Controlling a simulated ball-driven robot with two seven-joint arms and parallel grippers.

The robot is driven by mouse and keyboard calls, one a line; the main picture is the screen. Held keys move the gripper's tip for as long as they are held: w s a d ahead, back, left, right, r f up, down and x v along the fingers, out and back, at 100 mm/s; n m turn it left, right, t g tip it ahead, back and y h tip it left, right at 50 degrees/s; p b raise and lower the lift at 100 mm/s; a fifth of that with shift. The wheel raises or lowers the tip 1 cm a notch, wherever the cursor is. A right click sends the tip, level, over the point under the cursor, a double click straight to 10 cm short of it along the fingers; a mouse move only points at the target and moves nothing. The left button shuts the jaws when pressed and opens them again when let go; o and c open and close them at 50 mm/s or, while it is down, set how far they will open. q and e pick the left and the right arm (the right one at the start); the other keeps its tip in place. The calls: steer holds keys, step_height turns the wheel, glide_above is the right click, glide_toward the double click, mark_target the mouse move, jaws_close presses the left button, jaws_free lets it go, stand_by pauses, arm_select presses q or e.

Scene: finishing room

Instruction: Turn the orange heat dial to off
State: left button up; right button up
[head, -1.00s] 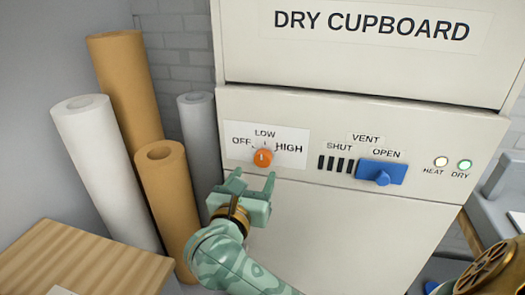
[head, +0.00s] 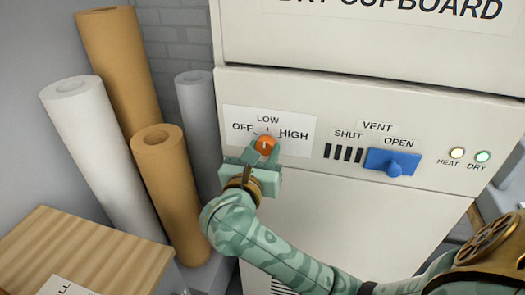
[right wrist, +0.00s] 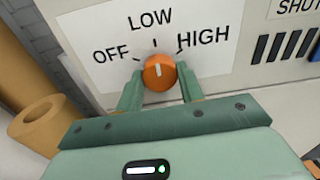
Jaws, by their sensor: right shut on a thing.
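The orange heat dial (head: 265,144) sits on the white label plate (head: 293,121) on the front of the dry cupboard. In the right wrist view the dial (right wrist: 160,67) has a white mark pointing up toward LOW, between OFF on the left and HIGH on the right. My right gripper (head: 263,153) is at the dial from below. In the right wrist view its fingers (right wrist: 160,76) stand on either side of the dial, shut on it. The lower part of the dial lies between the fingers. My left gripper is not in view.
The blue vent slider (head: 392,162) is right of the dial, near OPEN. The HEAT lamp (head: 457,152) glows warm white and the DRY lamp (head: 483,156) green. Brown and white rolls (head: 165,185) stand at left, behind a wooden top (head: 85,250).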

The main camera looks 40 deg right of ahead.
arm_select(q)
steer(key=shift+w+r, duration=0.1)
arm_select(e)
steer(key=shift+r+n+p, duration=0.15)
steer(key=shift+n+p, duration=0.75)
steer(key=shift+p, duration=0.25)
steer(key=n+p, duration=0.7)
steer(key=p, duration=0.2)
steer(key=shift+n, duration=0.4)
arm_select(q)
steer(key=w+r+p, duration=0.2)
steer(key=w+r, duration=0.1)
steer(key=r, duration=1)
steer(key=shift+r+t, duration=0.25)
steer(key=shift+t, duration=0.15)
arm_select(e)
steer(key=shift+f+n, duration=0.2)
steer(key=shift+n, duration=1.1)
arm_select(q)
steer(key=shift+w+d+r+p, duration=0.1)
steer(key=shift+p, duration=0.2)
arm_select(e)
steer(key=shift+f, duration=0.1)
steer(key=o, duration=1)
